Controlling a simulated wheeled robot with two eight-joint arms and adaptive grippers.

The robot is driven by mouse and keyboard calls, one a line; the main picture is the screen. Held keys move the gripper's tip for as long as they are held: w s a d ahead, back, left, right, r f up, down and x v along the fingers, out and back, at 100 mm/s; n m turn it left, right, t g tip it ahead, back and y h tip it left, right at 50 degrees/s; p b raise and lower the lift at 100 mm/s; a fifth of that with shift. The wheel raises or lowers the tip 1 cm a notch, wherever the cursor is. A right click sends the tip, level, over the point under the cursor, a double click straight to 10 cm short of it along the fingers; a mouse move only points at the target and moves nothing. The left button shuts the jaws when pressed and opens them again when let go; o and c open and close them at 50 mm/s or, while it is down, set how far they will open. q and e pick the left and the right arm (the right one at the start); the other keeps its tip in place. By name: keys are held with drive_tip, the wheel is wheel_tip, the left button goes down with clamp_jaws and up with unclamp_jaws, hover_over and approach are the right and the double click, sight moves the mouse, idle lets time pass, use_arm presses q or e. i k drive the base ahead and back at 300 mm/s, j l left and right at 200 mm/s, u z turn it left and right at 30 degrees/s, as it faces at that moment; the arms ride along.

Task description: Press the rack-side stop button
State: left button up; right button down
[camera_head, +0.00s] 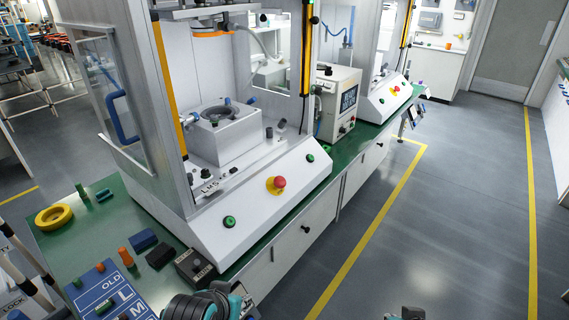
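A red mushroom stop button (279,182) on a yellow base sits on the sloped white front panel of the near press station. A second red stop button (396,88) sits on the front panel of the farther station at the upper right. The frame does not show which one is meant by rack-side. Green buttons (229,221) sit on the near panel on both sides of its red button. Parts of my arms show at the bottom edge, at the lower left and the bottom centre right. They are apart from both red buttons in the picture. No gripper fingers can be made out.
The near press has an open clear door with a blue handle (121,117). A dark button box (194,265), yellow tape roll (54,217) and blue labelled board (104,290) lie on the green bench. A white controller (337,104) stands between the stations. The floor at right is clear.

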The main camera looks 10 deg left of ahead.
sight(281, 180)
drive_tip(key=i+j+u, duration=0.1)
drive_tip(key=i, duration=0.45)
drive_tip(key=i+j+u, duration=0.15)
drive_tip(key=i, duration=0.4)
